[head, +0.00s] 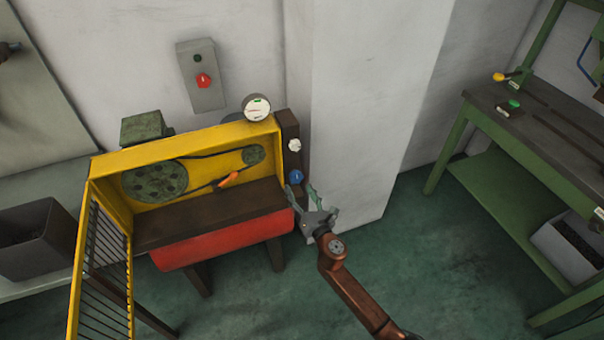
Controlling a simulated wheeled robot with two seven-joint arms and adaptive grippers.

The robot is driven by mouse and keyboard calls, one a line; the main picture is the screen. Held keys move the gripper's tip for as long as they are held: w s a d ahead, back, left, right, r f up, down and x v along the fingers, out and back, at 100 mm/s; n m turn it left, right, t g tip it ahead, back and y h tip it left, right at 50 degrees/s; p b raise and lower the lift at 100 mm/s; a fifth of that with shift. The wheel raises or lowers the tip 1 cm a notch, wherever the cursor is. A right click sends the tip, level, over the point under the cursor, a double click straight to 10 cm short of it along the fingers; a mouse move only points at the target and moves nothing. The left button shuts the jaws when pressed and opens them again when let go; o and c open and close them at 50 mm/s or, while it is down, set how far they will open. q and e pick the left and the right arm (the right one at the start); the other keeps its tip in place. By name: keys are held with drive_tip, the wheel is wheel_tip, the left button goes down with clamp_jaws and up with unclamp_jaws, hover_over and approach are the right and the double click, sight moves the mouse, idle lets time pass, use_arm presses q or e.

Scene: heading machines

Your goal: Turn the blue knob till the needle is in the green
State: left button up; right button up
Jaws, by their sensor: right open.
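The blue knob (296,177) sits low on the dark upright panel (289,128) at the right end of the yellow machine. The round gauge (257,107) stands on top of the machine's right end. It has a white face with coloured marks, but its needle is too small to read. My right gripper (301,191) is open, just below and right of the blue knob, its fingers pointing up. I cannot tell whether a finger touches the knob. My left gripper is not in view.
A white knob (294,145) is above the blue one. The yellow machine (185,140) has its barred guard (104,265) open at left. A white pillar (365,110) stands close right of my gripper. A green bench (535,120) is at right.

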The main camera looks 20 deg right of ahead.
sight(298, 178)
drive_tip(key=shift+w+d+r, duration=0.1)
drive_tip(key=shift+w+r, duration=0.15)
drive_tip(key=shift+r, duration=0.05)
drive_tip(key=shift+w+d+b, duration=0.2)
drive_tip(key=shift+w, duration=0.35)
drive_tip(key=shift+w+d+b, duration=0.15)
drive_tip(key=shift+w, duration=0.35)
drive_tip(key=w, duration=0.1)
drive_tip(key=w+b, duration=0.1)
drive_tip(key=w, duration=0.1)
drive_tip(key=shift+w+d+f+h, duration=0.15)
drive_tip(key=shift+w+h, duration=0.1)
drive_tip(key=shift+h, duration=0.05)
drive_tip(key=shift+w, duration=0.55)
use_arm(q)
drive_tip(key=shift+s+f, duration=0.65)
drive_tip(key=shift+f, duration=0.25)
use_arm(e)
drive_tip(key=shift+c, duration=0.5)
